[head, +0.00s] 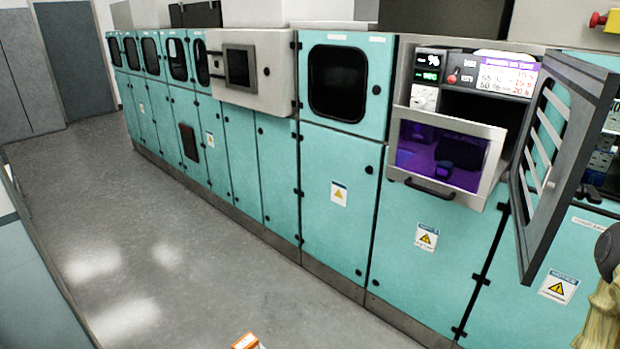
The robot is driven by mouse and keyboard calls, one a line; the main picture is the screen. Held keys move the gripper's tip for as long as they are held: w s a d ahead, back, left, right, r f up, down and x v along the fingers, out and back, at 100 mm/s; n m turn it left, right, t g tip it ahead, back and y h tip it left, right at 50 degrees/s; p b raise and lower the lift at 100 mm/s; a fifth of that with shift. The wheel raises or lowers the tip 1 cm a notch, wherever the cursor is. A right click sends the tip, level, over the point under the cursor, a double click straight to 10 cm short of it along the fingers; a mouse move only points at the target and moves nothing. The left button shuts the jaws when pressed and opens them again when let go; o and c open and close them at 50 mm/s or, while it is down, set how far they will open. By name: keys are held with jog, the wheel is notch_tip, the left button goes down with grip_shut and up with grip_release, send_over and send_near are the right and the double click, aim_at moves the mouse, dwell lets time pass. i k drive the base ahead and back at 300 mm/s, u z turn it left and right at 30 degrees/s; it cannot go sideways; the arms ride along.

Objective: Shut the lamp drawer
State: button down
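The lamp drawer (491,177) is in the right half of the head view, in a teal cabinet. Its pale front frames a window glowing purple, with a dark handle (430,188) along the lower edge. The front stands out from the cabinet and leaves a dark opening above and behind it, so the drawer looks pulled out. A dark shape shows through the window; I cannot tell what it is. I cannot make out my gripper in this view.
An open dark-framed door (527,228) with slats stands just right of the drawer. A control panel (477,72) sits above it. A beige and dark form (605,285), possibly part of my arm, fills the lower right edge. The grey floor (190,240) is mostly clear.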

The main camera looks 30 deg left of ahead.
aim_at(466, 188)
jog(key=u, duration=0.7)
jog(key=i, duration=0.4)
